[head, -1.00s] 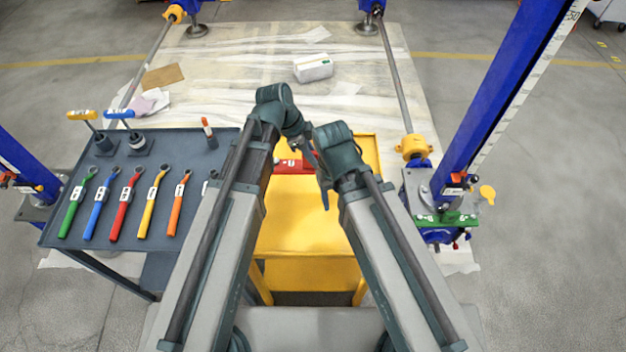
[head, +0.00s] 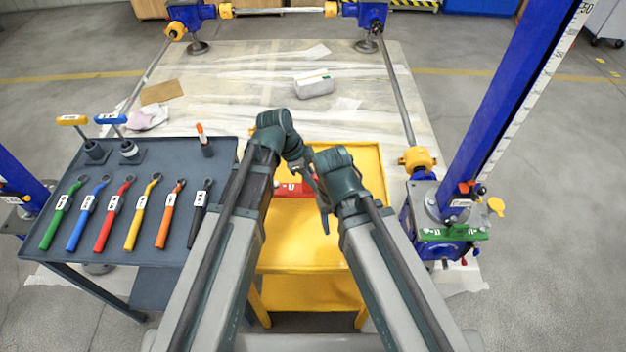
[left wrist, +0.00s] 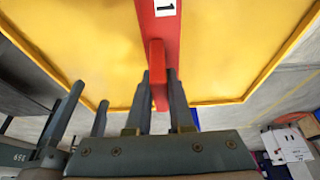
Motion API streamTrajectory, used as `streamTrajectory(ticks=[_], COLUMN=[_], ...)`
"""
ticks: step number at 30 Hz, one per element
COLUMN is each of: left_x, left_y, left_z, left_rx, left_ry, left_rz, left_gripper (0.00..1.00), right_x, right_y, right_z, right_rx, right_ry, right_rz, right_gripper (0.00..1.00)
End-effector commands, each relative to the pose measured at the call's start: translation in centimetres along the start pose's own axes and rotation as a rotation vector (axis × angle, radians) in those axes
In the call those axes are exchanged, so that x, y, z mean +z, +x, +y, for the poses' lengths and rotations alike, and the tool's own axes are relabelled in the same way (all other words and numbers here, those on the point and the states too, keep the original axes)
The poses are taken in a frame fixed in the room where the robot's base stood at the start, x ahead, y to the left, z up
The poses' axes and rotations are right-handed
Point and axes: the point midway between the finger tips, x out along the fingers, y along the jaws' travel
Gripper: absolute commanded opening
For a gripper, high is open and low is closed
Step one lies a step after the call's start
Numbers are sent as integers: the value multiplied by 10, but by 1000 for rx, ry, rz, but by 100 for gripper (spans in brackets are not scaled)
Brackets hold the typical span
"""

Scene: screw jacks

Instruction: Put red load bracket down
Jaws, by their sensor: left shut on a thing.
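The red load bracket (head: 296,188) is at the yellow cart top (head: 300,235), partly hidden by my wrists in the head view. In the left wrist view the bracket (left wrist: 160,35) is a long red bar with a white label marked 1 and a red upright tab. My left gripper (left wrist: 162,85) is shut on that tab. Its fingers are mostly hidden in the head view. I cannot tell whether the bracket touches the cart top. My right gripper (left wrist: 85,110) shows at the left of the left wrist view, its fingers apart and empty.
A dark tool table (head: 120,240) with several coloured wrenches stands left of the cart. A blue screw jack column (head: 505,110) with a green bracket (head: 450,234) stands at right. The yellow cart top is clear in front of the bracket.

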Motion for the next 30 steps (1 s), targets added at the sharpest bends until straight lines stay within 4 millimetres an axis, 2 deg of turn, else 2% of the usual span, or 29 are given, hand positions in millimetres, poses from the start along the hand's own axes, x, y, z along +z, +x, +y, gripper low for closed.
streamTrajectory(ticks=[1, 6, 21, 22, 24, 27, 30], left_x=[4, 10, 12, 12, 12, 12, 12], left_y=[10, 25, 30, 29, 28, 28, 28], left_z=[0, 0, 0, 0, 0, 0, 0], left_rx=[0, 0, 0, 0, 0, 0, 0], left_ry=[0, 0, 0, 0, 0, 0, 0], left_rz=[2, 2, 2, 0, 0, 0, 0], left_gripper=[0, 0, 0, 24, 36, 50, 50], right_x=[-1, -2, -2, -2, -2, -2, -2], right_y=[10, 27, 32, 31, 31, 31, 31], right_z=[-1, -3, -3, -3, -3, -3, -3], right_rx=[0, 0, 0, 0, 0, 0, 0], right_ry=[0, 0, 0, 0, 0, 0, 0], right_rz=[0, 0, 0, 0, 0, 0, 0], right_gripper=[60, 60, 60, 60, 60, 60, 60])
